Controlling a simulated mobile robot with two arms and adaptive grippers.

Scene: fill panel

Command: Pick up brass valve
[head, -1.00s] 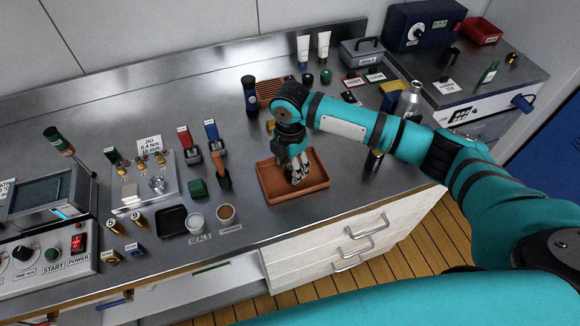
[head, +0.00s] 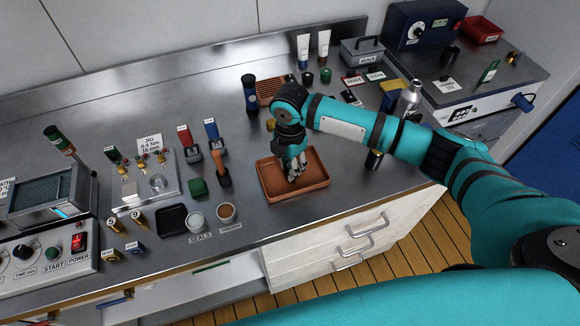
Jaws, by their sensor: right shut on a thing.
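My right gripper (head: 293,171) points down into the reddish-brown tray (head: 316,181) on the steel bench. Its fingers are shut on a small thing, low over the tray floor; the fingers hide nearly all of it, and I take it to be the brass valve. I cannot tell whether it still touches the tray. No other loose part shows in the tray. My left gripper is not in view.
A dark blue bottle (head: 250,95) and a brown slatted rack (head: 270,91) stand behind. A silver bottle (head: 409,98) is near my right forearm.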

